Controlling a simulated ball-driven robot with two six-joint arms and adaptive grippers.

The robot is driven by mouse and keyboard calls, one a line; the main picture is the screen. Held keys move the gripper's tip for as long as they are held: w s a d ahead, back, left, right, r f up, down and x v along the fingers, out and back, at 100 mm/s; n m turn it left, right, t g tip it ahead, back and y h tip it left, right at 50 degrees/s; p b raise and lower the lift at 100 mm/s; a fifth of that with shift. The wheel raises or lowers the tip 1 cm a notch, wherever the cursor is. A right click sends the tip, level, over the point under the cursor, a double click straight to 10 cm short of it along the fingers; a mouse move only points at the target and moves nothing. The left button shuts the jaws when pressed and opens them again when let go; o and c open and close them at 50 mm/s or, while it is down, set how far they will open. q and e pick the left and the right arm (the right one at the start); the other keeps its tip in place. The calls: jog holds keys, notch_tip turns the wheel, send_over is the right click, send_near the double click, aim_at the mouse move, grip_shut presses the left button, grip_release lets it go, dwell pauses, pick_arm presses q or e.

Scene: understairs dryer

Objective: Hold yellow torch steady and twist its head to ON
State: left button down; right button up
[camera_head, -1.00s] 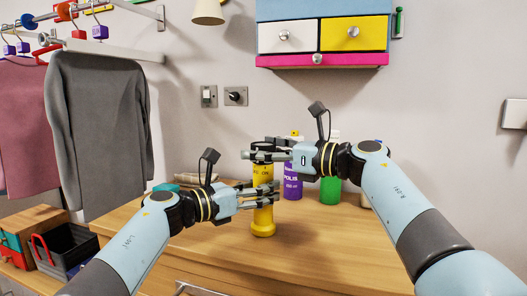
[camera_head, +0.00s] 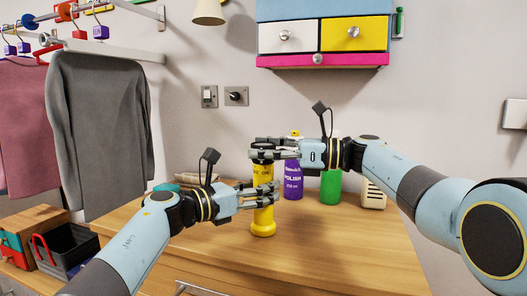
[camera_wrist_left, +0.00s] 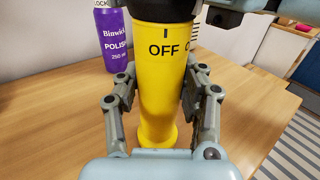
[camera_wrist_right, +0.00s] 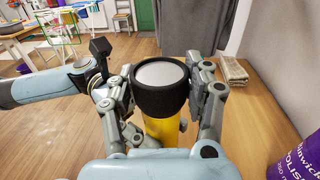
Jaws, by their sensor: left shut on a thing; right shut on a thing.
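The yellow torch (camera_head: 263,215) stands upright on the wooden dresser top, its black head (camera_wrist_right: 161,88) up with a pale lens. My left gripper (camera_head: 268,196) is shut around the yellow body; the left wrist view shows a finger on each side of the body (camera_wrist_left: 160,90). My right gripper (camera_head: 262,148) is shut on the black head, above the left gripper; the right wrist view shows its fingers on both sides. In the left wrist view, "OFF" is printed on the body below a short dark mark, and the start of another word shows at right. Most of the head is hidden in the head view.
A purple polish bottle (camera_head: 293,183), a green bottle (camera_head: 331,187) and a cream object (camera_head: 373,195) stand behind and right of the torch. A folded cloth (camera_wrist_right: 234,71) lies near the wall. The dresser front (camera_head: 330,245) is clear.

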jog(key=shift+d+f+n+g, duration=0.1)
jog(key=shift+n+g, duration=0.3)
jog(key=shift+g, duration=0.2)
jog(key=o, duration=1.2)
jog(key=d, duration=0.4)
jog(key=s+d, duration=0.1)
jog(key=d, duration=0.7)
jog(key=shift+s, duration=0.3)
